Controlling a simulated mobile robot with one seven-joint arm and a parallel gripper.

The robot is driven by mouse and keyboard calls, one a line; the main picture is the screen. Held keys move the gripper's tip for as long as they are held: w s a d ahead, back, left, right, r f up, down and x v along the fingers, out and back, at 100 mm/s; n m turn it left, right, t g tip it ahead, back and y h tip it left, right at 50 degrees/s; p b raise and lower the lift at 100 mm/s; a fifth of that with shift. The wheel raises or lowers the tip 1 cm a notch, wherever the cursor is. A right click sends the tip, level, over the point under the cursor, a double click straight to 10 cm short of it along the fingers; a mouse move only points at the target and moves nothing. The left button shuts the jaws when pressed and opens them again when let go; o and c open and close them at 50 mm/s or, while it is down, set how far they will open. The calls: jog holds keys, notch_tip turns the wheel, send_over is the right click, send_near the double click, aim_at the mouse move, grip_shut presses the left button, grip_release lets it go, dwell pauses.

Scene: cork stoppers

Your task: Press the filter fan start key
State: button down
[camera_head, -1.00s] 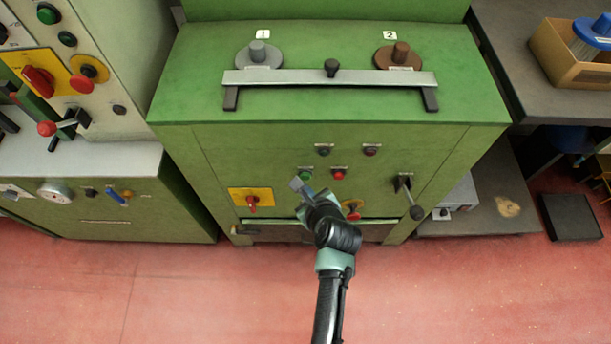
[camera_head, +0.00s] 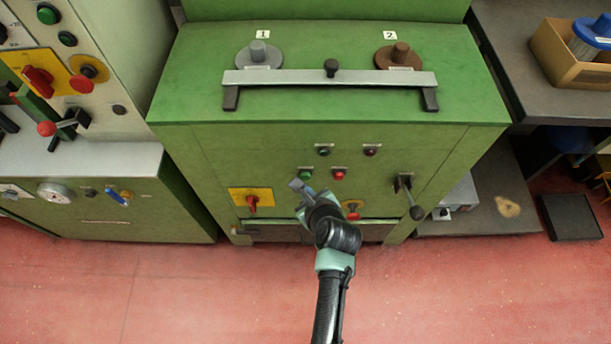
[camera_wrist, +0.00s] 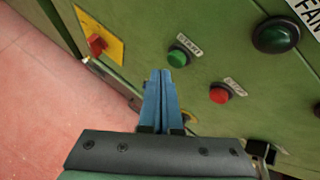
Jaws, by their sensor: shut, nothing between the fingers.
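The green start button (camera_head: 305,174) is on the front of the green cabinet, left of a red stop button (camera_head: 339,174). In the wrist view the green button (camera_wrist: 178,56) sits under a label reading START, and the red button (camera_wrist: 220,93) is lower right. My gripper (camera_head: 297,184) is shut and empty, its blue fingers pointing at the panel. In the wrist view the fingertips (camera_wrist: 161,73) appear just below and left of the green button. I see a small gap in the picture; contact cannot be told.
A dark green lamp (camera_wrist: 276,35) beside a label ending in FAN is at upper right. A red rotary switch (camera_head: 253,201) on a yellow plate is left of my gripper. A yellow-based red knob (camera_head: 352,206) is partly hidden by my arm. A black-handled lever (camera_head: 410,197) juts out right.

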jog(key=shift+w, duration=0.2)
jog(key=shift+w, duration=0.25)
jog(key=shift+w, duration=0.45)
dwell(1.0)
jog(key=shift+s+r, duration=0.1)
jog(key=shift+s+p, duration=0.8)
jog(key=shift+p, duration=0.05)
